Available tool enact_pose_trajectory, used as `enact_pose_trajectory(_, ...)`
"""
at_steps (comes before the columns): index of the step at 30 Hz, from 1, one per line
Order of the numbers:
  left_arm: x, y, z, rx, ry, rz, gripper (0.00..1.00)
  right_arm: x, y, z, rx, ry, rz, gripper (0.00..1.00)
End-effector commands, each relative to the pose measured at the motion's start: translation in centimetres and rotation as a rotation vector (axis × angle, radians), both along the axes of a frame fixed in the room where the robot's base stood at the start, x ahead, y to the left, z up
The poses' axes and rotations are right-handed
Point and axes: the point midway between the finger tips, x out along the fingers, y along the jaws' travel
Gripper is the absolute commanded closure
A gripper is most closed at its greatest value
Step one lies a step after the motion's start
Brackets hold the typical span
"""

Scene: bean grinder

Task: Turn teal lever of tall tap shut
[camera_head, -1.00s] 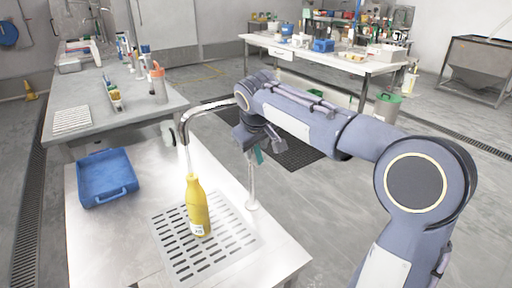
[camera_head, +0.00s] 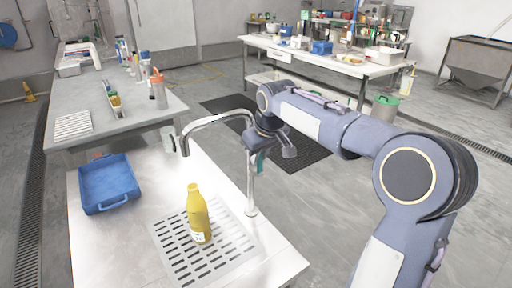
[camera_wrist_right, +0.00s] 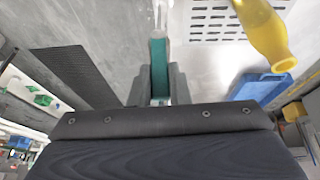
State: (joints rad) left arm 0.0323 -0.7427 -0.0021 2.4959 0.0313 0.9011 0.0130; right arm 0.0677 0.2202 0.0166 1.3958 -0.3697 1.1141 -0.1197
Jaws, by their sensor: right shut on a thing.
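The tall tap (camera_head: 249,165) stands at the right edge of the work table, its curved spout reaching left over the perforated drain plate (camera_head: 168,240). No water shows from the spout. The teal lever (camera_head: 260,160) is on the tap's upright, partly hidden by my right gripper (camera_head: 268,153). In the right wrist view, the teal lever (camera_wrist_right: 158,55) lies between the two fingers of my right gripper (camera_wrist_right: 158,78), which is shut on it. A yellow bottle (camera_head: 197,215) stands upright on the drain plate under the spout. My left gripper is out of view.
A blue tray (camera_head: 107,183) is at the left of the table. A second bench (camera_head: 130,120) with bottles is behind it. A dark floor mat (camera_head: 300,155) lies beyond my right gripper. The table's middle is clear.

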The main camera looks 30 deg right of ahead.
Motion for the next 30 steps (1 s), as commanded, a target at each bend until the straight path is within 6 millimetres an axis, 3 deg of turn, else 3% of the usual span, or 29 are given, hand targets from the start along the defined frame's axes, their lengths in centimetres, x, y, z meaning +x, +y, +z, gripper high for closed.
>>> enact_pose_trajectory(3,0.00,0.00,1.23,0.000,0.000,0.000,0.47,-0.04,-0.58,0.25,0.058,0.008,-0.004,1.00)
enact_pose_trajectory(14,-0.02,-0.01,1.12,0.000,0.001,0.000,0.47,0.03,-0.59,0.03,0.080,0.004,-0.002,1.00)
enact_pose_trajectory(15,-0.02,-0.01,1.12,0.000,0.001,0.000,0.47,0.04,-0.59,0.03,0.079,0.004,-0.002,0.79)
enact_pose_trajectory(19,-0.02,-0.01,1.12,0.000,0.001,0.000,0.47,0.03,-0.59,0.03,0.078,0.005,-0.001,0.62)
enact_pose_trajectory(30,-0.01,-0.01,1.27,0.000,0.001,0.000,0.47,-0.21,-0.62,0.77,0.077,0.004,0.000,0.62)
